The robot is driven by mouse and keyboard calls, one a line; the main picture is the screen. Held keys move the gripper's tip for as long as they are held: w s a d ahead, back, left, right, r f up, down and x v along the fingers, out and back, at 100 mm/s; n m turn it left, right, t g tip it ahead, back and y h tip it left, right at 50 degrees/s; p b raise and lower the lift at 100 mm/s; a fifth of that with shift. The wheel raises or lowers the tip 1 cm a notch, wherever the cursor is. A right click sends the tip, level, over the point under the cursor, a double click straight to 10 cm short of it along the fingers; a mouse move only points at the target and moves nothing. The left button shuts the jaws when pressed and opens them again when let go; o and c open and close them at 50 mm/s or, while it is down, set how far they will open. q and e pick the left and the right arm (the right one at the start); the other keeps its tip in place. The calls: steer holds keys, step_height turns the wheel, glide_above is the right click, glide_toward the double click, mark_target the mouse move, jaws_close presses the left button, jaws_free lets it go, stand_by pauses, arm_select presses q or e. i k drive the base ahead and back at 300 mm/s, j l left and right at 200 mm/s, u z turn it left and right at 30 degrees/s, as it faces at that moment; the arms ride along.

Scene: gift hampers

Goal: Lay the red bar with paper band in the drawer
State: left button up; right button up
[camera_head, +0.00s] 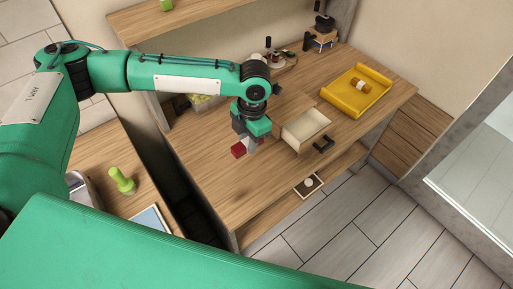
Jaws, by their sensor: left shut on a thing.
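My left gripper (251,143) points down over the table and is shut on the red bar (238,150). The bar's red end sticks out to the left of the fingers, and a pale part near the fingers may be its paper band. The rest of the bar is hidden by the gripper. An open cream drawer (306,128) with a black handle (323,144) stands out from a small wooden chest on the table, just right of the gripper. I see nothing inside it. The bar is outside the drawer. My right gripper is not in view.
A yellow tray (354,96) with an orange-brown jar stands at the back right of the wooden table (225,193). A lower compartment (308,185) at the front edge holds a small round thing. A green object (122,181) stands on the left counter. The table front is clear.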

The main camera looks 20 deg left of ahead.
mark_target(304, 133)
steer(key=i+l, duration=0.75)
steer(key=i, duration=0.05)
